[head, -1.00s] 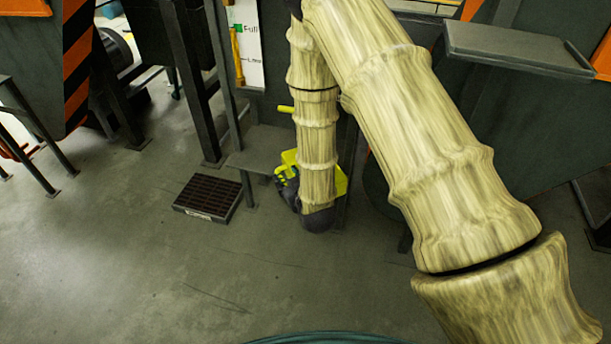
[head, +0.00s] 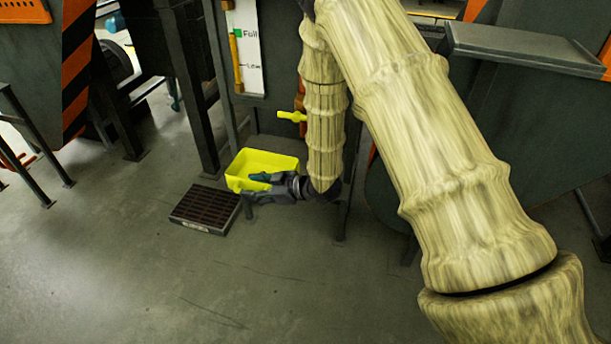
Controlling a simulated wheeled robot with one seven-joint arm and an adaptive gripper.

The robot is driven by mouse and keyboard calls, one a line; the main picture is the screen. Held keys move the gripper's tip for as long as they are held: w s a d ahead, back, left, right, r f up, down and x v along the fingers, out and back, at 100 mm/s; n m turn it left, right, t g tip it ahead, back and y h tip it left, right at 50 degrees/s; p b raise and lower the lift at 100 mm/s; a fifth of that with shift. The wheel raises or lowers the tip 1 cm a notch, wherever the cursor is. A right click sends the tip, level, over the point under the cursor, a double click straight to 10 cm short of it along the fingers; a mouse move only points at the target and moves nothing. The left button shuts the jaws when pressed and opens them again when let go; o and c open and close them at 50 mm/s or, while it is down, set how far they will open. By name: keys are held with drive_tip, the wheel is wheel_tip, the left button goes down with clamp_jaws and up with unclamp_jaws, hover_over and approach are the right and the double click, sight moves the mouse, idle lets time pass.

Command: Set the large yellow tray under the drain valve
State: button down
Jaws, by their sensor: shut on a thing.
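The large yellow tray (head: 247,163) is upright, left of my forearm's lower end. My gripper (head: 262,181) is shut on its near wall, with a dark finger showing inside the tray. The tray looks empty where I can see into it. The drain valve shows as a yellow handle (head: 292,116) on an orange-red pipe, higher up and slightly right of the tray; my arm hides part of it. I cannot tell whether the tray touches the low grey stand seen there earlier, as the tray and gripper cover most of it.
A dark floor grate (head: 205,208) lies just left of and below the tray. A white level gauge (head: 245,45) is on the machine behind. Dark machine legs (head: 188,90) stand at left. A grey shelf (head: 525,48) juts out at upper right. The floor at lower left is clear.

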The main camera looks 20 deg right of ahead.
drive_tip(key=w+d+f+b, duration=0.2)
drive_tip(key=d+b, duration=0.1)
drive_tip(key=d, duration=0.4)
drive_tip(key=w+d+f+b, duration=0.2)
drive_tip(key=d+f+b, duration=0.1)
drive_tip(key=d, duration=0.5)
drive_tip(key=shift+d+b, duration=0.15)
drive_tip(key=shift+b, duration=0.55)
drive_tip(key=shift+w+f, duration=0.1)
drive_tip(key=shift+f, duration=0.05)
drive_tip(key=c, duration=0.8)
unclamp_jaws()
drive_tip(key=p+v, duration=0.3)
drive_tip(key=v, duration=0.4)
drive_tip(key=shift+d+r, duration=0.2)
drive_tip(key=shift+r, duration=0.05)
